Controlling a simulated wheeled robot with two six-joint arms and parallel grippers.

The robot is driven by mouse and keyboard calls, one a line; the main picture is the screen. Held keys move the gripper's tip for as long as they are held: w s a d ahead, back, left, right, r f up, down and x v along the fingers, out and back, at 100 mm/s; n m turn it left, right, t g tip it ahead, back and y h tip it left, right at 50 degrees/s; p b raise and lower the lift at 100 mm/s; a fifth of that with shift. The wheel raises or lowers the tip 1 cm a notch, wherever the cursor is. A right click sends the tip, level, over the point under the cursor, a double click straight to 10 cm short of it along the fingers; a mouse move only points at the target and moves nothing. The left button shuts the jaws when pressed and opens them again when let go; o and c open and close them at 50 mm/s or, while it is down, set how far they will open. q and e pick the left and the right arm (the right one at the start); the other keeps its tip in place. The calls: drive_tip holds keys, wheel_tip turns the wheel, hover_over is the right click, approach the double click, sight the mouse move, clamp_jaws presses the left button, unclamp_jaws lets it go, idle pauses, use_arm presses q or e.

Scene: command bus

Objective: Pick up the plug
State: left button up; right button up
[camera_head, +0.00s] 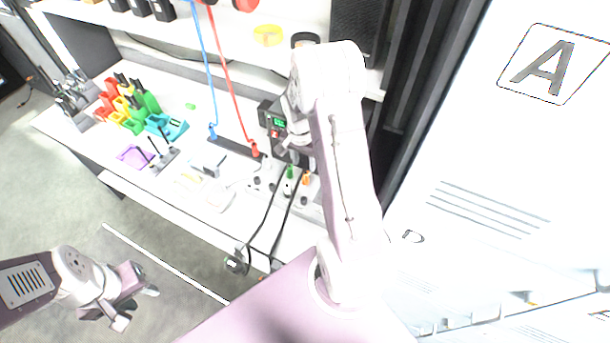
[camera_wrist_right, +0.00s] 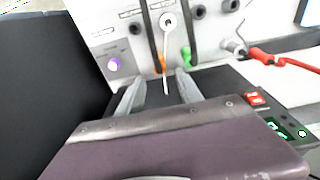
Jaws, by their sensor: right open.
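In the head view, a panel (camera_head: 258,183) with sockets lies on the bench. A green plug (camera_head: 290,172) and an orange plug (camera_head: 306,180) stand in it, with black cables running down over the bench's front edge to a dark plug-like end (camera_head: 235,265). I cannot tell which plug is meant. My right gripper (camera_head: 292,158) is above the panel, partly hidden by my arm. My left gripper (camera_head: 136,306) is open over the floor.
A black device (camera_head: 278,122) with a green display stands close by my right gripper. Red (camera_head: 255,149) and blue (camera_head: 212,131) cable ends stand left of it. Coloured bins (camera_head: 130,110) and a purple tray (camera_head: 135,156) are farther left on the bench.

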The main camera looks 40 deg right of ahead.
sight(305, 172)
drive_tip(key=shift+d+f, duration=0.15)
drive_tip(key=shift+f, duration=0.8)
wheel_tip(305, 172, down, 4)
drive_tip(key=shift+f+p, duration=0.1)
drive_tip(key=shift+p, duration=0.45)
drive_tip(key=shift+w+d+f, duration=0.15)
drive_tip(key=shift+d+f, duration=0.05)
drive_tip(key=shift+f, duration=0.15)
drive_tip(key=shift+r, duration=0.1)
clamp_jaws()
